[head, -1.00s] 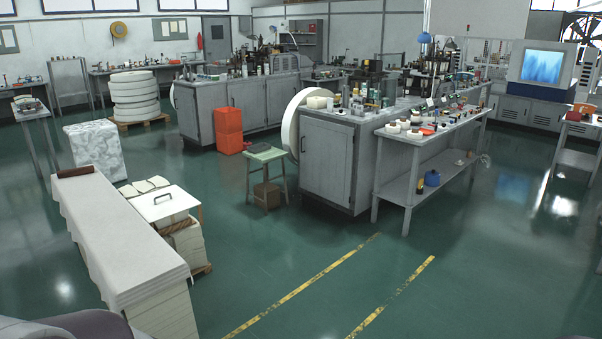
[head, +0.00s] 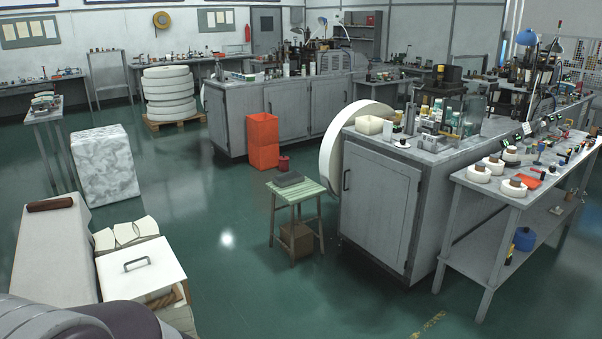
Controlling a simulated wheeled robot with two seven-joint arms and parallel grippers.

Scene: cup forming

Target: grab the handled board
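The handled board is a white square panel (head: 160,275) with a dark bar handle (head: 136,264) on top. It lies on a stack of pale sheets on a pallet at the lower left of the head view. Part of my own arm or body covers the lower left corner, close to the board's near side. Neither of my grippers shows.
A long cloth-covered table (head: 50,245) with a brown roll (head: 50,204) stands left of the board. A green-topped stool (head: 297,190) and a grey cabinet (head: 380,205) stand to the right. The green floor (head: 215,255) between board and stool is clear.

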